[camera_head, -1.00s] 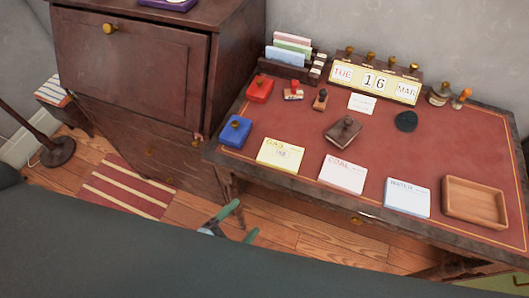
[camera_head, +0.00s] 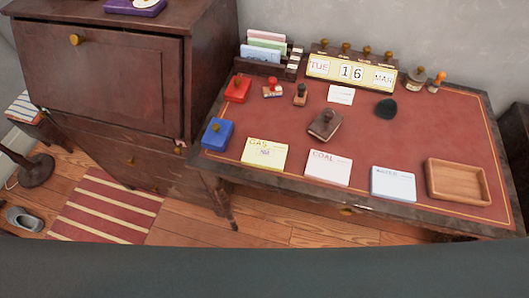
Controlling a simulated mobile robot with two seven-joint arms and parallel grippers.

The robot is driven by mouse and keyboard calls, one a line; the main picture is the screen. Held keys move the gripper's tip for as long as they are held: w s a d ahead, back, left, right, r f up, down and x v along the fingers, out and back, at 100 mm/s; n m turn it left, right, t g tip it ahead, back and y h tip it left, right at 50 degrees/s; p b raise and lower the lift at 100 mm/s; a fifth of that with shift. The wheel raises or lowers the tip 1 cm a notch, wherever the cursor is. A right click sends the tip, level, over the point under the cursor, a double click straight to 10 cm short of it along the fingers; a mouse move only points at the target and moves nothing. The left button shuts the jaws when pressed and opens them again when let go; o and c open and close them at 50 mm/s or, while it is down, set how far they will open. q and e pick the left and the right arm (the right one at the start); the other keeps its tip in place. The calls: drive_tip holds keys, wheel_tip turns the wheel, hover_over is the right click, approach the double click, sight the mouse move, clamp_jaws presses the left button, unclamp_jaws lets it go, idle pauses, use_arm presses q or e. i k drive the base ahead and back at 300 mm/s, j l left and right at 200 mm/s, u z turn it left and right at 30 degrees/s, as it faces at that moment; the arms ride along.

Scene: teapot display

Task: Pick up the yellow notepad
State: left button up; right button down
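The yellow notepad (camera_head: 264,153) lies flat near the front edge of the desk (camera_head: 440,110), at the left of a row of three pads. Its top sheet reads "GAS" and is fully visible. It sits just right of a blue box (camera_head: 218,133) with a knob, apart from it. Neither of my grippers shows in the head view now.
A white "COAL" pad (camera_head: 328,168) and a pale blue pad (camera_head: 393,183) lie right of the yellow one, then a wooden tray (camera_head: 457,181). A stamp (camera_head: 324,124) lies behind. A dark cabinet (camera_head: 110,75) stands left of the desk.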

sight(259, 153)
drive_tip(key=z, duration=1.9)
drive_tip(key=k+j+z, duration=0.25)
drive_tip(key=k+j, duration=0.75)
drive_tip(key=i, duration=0.35)
